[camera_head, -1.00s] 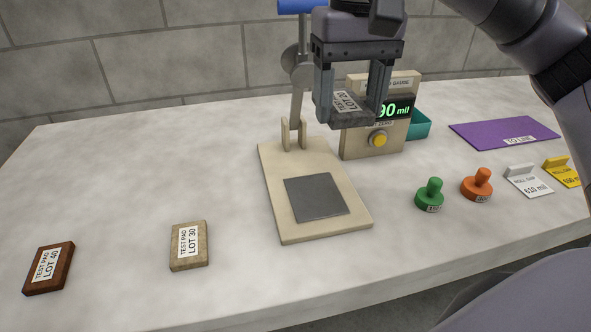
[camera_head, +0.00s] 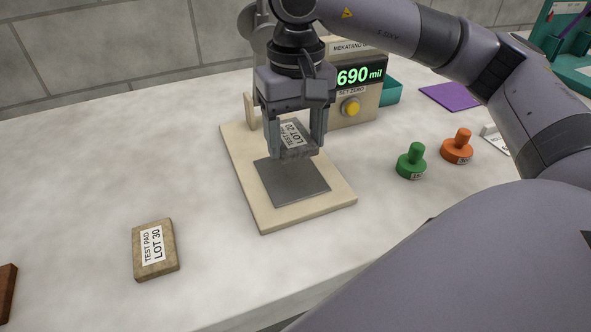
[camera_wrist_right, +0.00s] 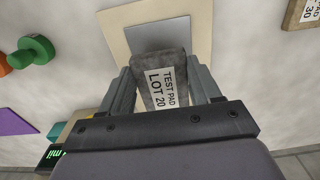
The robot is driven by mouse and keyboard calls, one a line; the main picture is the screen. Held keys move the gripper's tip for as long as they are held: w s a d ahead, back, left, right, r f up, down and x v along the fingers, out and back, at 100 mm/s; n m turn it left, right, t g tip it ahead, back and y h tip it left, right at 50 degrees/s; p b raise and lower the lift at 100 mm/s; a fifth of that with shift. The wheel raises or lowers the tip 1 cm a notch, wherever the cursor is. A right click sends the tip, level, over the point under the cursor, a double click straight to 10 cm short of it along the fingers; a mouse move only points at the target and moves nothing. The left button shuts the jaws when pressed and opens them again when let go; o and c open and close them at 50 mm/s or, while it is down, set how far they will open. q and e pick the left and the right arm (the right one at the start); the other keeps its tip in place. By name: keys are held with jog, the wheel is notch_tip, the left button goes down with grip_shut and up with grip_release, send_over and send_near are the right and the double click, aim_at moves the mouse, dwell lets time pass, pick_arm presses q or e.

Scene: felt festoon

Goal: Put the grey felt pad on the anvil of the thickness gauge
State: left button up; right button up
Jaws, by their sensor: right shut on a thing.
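The grey felt pad (camera_head: 296,153), labelled TEST PAD LOT 20, is held between the fingers of my right gripper (camera_head: 296,150). In the right wrist view the pad (camera_wrist_right: 160,65) sits between both fingers, its far end overlapping the near edge of the anvil. The anvil (camera_head: 295,187) is a dark grey square plate on the gauge's cream base (camera_head: 305,216). The pad is over the back part of the anvil; I cannot tell whether it touches. The thickness gauge's display (camera_head: 360,75) reads 690 mil. My left gripper is not in view.
A tan LOT 30 pad (camera_head: 155,249) lies left of the base, and a dark red-brown pad (camera_head: 6,292) is at the left edge. Green (camera_head: 411,162) and orange (camera_head: 457,147) knobbed weights stand to the right.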

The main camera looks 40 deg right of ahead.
aim_at(296, 183)
jog(key=shift+f, duration=3.3)
jog(key=shift+f+b, duration=0.2)
jog(key=shift+b, duration=0.2)
jog(key=o, duration=1)
jog(key=shift+o, duration=0.2)
jog(key=shift+r, duration=0.1)
notch_tip(296, 183, up, 12)
jog(key=shift+r+p, duration=0.15)
jog(key=shift+p, duration=0.4)
